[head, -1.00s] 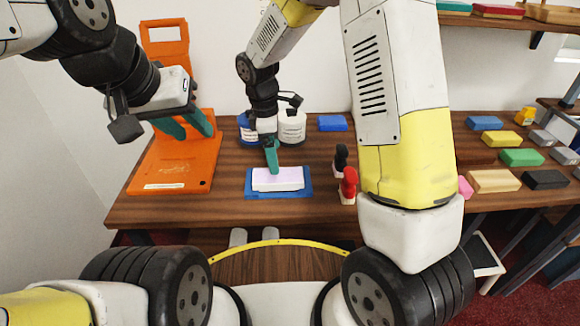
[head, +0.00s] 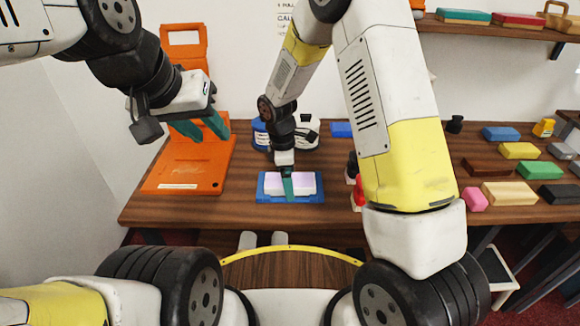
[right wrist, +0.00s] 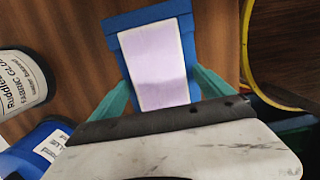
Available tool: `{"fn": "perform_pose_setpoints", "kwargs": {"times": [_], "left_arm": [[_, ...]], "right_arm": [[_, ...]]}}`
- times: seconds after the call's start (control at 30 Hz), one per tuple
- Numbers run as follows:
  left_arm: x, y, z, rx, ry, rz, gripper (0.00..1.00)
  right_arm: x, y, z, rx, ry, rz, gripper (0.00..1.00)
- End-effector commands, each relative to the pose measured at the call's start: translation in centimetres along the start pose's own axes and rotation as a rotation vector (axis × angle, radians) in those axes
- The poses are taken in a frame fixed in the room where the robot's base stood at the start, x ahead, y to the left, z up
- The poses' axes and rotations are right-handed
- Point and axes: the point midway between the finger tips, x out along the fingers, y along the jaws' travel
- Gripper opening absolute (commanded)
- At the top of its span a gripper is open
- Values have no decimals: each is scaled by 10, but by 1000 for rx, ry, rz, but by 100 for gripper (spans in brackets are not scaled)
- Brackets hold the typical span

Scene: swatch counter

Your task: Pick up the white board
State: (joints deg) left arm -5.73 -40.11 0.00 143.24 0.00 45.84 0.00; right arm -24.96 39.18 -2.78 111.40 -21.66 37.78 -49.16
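The white board (head: 304,184) has a pale lilac top and lies on a blue tray (head: 262,196) near the front edge of the table. In the right wrist view the board (right wrist: 160,62) lies lengthwise, with the blue tray (right wrist: 150,15) beyond it. My right gripper (head: 288,188) is down at the board. In the right wrist view its teal fingers (right wrist: 163,82) stand apart on either side of the board, with no clear grip on it. The board's near end is hidden by the gripper body. My left gripper (head: 200,130) is open and empty above the orange stand.
The orange stand (head: 190,165) is on the left. A white glue jar (right wrist: 20,82) and a blue one (right wrist: 40,145) stand behind the tray. A red stamp-like piece (head: 359,192) is right of the tray. Several coloured blocks, including a tan one (head: 510,193), lie at the right.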

Motion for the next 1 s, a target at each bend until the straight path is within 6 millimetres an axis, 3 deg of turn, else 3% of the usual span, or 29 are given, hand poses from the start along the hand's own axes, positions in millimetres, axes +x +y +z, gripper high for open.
{"fn": "perform_pose_setpoints", "kwargs": {"times": [0.03, 0.33, 0.67, 1.0], "left_arm": [[0, 0, 0, 0, 0, 0, 36], [0, 0, 0, 0, 0, 0, 36], [0, 0, 0, 0, 0, 0, 36], [0, 0, 0, 0, 0, 0, 36]], "right_arm": [[0, 0, 0, 0, 0, 0, 79], [0, 0, 0, 0, 0, 0, 20], [-4, 0, 0, 1, 1, 1, 19], [-38, -4, 3, -1, 2, 1, 19]]}}
